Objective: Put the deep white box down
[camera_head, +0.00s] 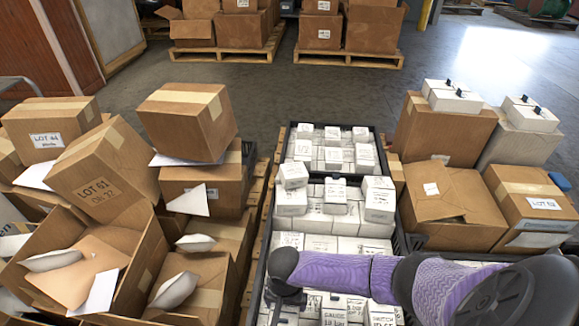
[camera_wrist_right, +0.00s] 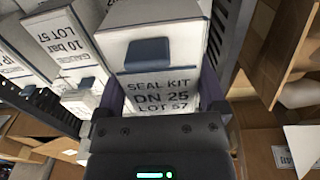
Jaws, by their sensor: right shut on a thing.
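The deep white box (camera_wrist_right: 160,92), printed "SEAL KIT DN 25 LOT 57" and with a blue-grey tab, is between the purple fingers of my right gripper (camera_wrist_right: 160,88) in the wrist view. The gripper is shut on it. In the head view the right gripper (camera_head: 284,292) points down over the left front part of a black crate (camera_head: 256,283). The held box is hard to tell from the white boxes there. I cannot tell whether its underside touches anything. My left gripper is not in view.
White boxes (camera_head: 335,222) fill much of the crates, some stacked higher. A second black crate (camera_head: 376,140) stands behind. Open cartons (camera_head: 130,243) crowd the left; closed cartons (camera_head: 447,205) stand on the right. Crate walls (camera_wrist_right: 236,30) rise close beside the held box.

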